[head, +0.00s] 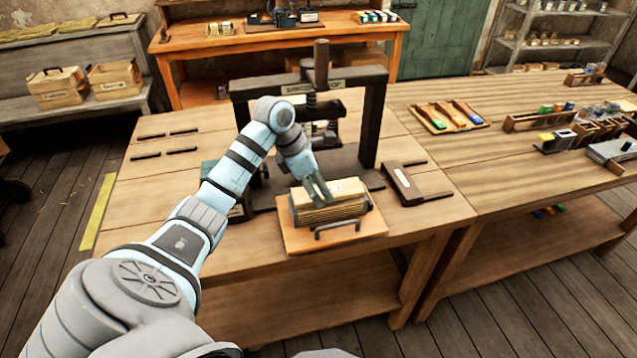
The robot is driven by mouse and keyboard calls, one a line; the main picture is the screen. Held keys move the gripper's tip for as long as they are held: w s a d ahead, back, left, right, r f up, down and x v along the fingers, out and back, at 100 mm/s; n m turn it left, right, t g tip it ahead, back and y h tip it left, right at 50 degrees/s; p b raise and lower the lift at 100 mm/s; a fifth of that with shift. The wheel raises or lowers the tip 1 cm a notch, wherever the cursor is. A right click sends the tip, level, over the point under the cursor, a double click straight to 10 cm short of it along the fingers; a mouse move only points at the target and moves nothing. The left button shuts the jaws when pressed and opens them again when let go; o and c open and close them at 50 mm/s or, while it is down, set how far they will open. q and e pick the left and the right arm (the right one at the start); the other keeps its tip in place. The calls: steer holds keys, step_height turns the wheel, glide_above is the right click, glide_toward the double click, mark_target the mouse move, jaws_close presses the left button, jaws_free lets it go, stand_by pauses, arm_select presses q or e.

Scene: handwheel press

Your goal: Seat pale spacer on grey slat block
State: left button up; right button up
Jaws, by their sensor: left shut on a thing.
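The pale spacer (346,187) is a flat light-yellow board on top of a layered stack of slats. The slat block (330,213) looks brown-tan with dark ends and sits on an orange wooden tray (289,239) with a metal handle at the front. My left gripper (323,199) points down at the spacer's left part and is shut on it. The fingers hide part of the spacer. I cannot tell whether the spacer rests fully on the block or is just above it. My right gripper is out of view.
The dark handwheel press (371,125) stands right behind the tray, its frame close to my left forearm. A dark-and-wood plate (404,185) lies right of the tray. A tray of coloured tools (448,117) lies on the right bench.

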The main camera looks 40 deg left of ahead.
arm_select(q)
steer(key=shift+f, duration=0.3)
steer(key=o, duration=1.3)
steer(key=shift+r, duration=0.1)
steer(key=v, duration=1.2)
steer(key=shift+d, duration=0.1)
